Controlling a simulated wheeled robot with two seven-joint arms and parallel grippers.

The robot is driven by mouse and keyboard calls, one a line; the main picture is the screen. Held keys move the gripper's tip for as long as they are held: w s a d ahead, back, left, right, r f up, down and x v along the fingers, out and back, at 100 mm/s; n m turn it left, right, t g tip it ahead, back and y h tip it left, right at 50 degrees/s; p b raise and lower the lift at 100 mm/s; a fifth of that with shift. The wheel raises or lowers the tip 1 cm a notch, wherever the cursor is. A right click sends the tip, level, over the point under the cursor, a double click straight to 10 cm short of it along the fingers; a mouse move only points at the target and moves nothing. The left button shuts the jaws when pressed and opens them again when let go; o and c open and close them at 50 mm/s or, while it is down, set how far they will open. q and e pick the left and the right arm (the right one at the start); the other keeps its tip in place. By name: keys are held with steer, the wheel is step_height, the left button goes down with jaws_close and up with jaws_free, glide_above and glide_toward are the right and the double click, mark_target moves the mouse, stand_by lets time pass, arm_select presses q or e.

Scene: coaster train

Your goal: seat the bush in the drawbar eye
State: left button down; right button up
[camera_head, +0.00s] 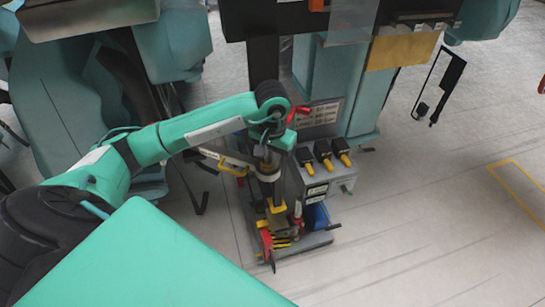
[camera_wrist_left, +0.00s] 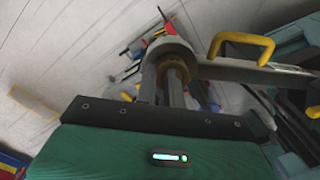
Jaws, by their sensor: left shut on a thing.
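The drawbar shows in the left wrist view as a grey bar (camera_wrist_left: 232,73) with a yellow handle (camera_wrist_left: 242,40), ending at its left in a round eye (camera_wrist_left: 165,46). My left gripper (camera_wrist_left: 163,80) reaches to this eye, its two fingers shut on the bronze-coloured bush (camera_wrist_left: 179,72). The bush is at the eye, within its outline in this view. The fingers hide part of it, and I cannot tell how deep it sits. In the head view my left gripper (camera_head: 269,158) points down at the drawbar (camera_head: 222,157); the bush is not clear there. My right gripper is not in view.
A grey stand with black-and-yellow pieces (camera_head: 322,153) is right of the gripper. Below are a blue bin (camera_head: 317,215) and several tools (camera_head: 281,240). Teal seats (camera_head: 62,110) are at the left and a teal column (camera_head: 325,95) is behind. The floor at right is mostly clear.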

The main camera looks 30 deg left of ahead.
arm_select(q)
steer(key=shift+f, duration=0.2)
steer(key=c, duration=1.5)
jaws_free()
steer(key=shift+r, duration=0.1)
steer(key=shift+r, duration=0.15)
steer(key=shift+r+b, duration=1.95)
steer(key=shift+r, duration=4.05)
